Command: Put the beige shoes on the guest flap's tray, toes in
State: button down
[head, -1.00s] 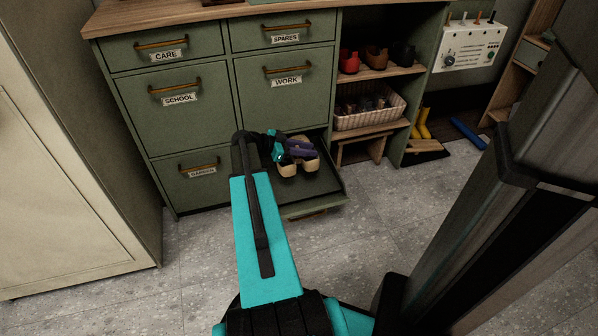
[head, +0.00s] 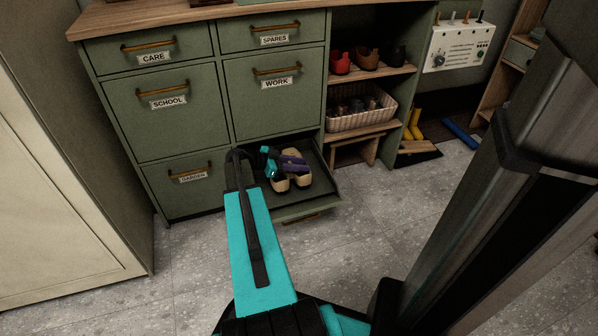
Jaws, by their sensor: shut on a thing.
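The beige shoes (head: 303,181) are a pair, side by side, low over or on the dark tray (head: 321,191) of the open bottom flap, right of the GARDEN front. I cannot tell whether their soles touch the tray. My gripper (head: 284,163), teal and dark, is shut on the shoes from above and hides part of them. The rounded ends that show point out toward me; the far ends are hidden by the gripper. The open flap's own label is not in view.
Shut flaps labelled CARE, SCHOOL, SPARES, WORK and GARDEN (head: 193,177) surround the opening. To the right stand shelves with red (head: 340,62), brown and black shoes, a wicker basket (head: 352,120) and yellow boots (head: 412,125). A pale cabinet (head: 50,190) stands left. The floor in front is clear.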

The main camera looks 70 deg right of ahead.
jog(key=shift+f+b, duration=0.35)
jog(key=shift+f, duration=1)
jog(key=shift+f, duration=0.1)
jog(key=c, duration=1.5)
grip_release()
jog(key=shift+o, duration=0.2)
jog(key=shift+w+a+r+p, duration=0.3)
jog(key=shift+w+a+r, duration=0.1)
jog(key=shift+w, duration=0.1)
jog(key=p+v, duration=0.3)
jog(key=v, duration=0.7)
jog(key=shift+w+a, duration=0.2)
